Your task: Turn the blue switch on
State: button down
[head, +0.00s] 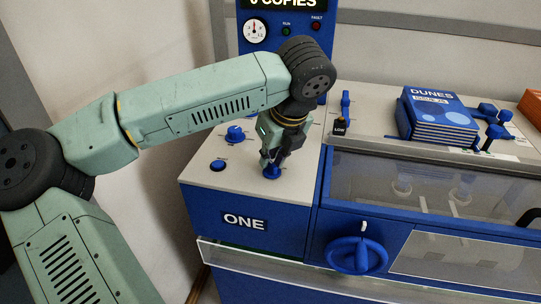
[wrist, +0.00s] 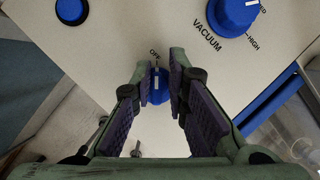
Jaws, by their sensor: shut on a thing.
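The blue switch (wrist: 157,93) is a small knob on the light top panel of the machine, with a white pointer line facing the printed word OFF. In the head view its blue base (head: 272,172) shows below my fingertips. My gripper (head: 271,160) points down over it. In the wrist view my gripper's two purple-padded fingers (wrist: 161,85) stand on either side of the knob and are shut on it. Part of the knob's sides is hidden by the fingers.
A larger blue knob marked VACUUM (wrist: 238,15) and a blue round control (wrist: 72,10) are nearby. A stack of DUNES books (head: 437,117), a black LOW label (head: 339,129) and a blue handwheel (head: 357,254) are to the right. A blue display column (head: 285,45) rises behind.

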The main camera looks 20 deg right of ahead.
jog(key=shift+a+f+b, duration=0.15)
jog(key=shift+a+b, duration=0.05)
jog(key=shift+b, duration=0.2)
jog(key=shift+f+m+b, duration=0.15)
jog(key=shift+m+b, duration=0.45)
jog(key=shift+b, duration=0.1)
jog(key=m+h+b, duration=0.1)
jog(key=m+b, duration=0.1)
jog(key=b, duration=0.1)
jog(key=shift+f, duration=0.1)
jog(key=m+b, duration=0.1)
jog(key=m, duration=0.1)
jog(key=m+h+b, duration=0.2)
jog(key=m, duration=0.1)
jog(key=shift+d+r+m+g, duration=0.25)
jog(key=shift+m+g, duration=0.05)
jog(key=shift+g, duration=0.1)
jog(key=m, duration=0.2)
jog(key=m+g+h, duration=0.1)
jog(key=m, duration=0.2)
jog(key=shift+d+r+g+h, duration=0.1)
jog(key=shift+r+g+h, duration=0.1)
jog(key=shift+g+h, duration=0.1)
jog(key=shift+s+m+g, duration=0.15)
jog(key=shift+m+g, duration=0.45)
jog(key=shift+m, duration=1.3)
jog(key=shift+s+d+h, duration=0.1)
jog(key=shift+h, duration=0.2)
jog(key=shift+f+m, duration=0.1)
jog(key=shift+m, duration=0.2)
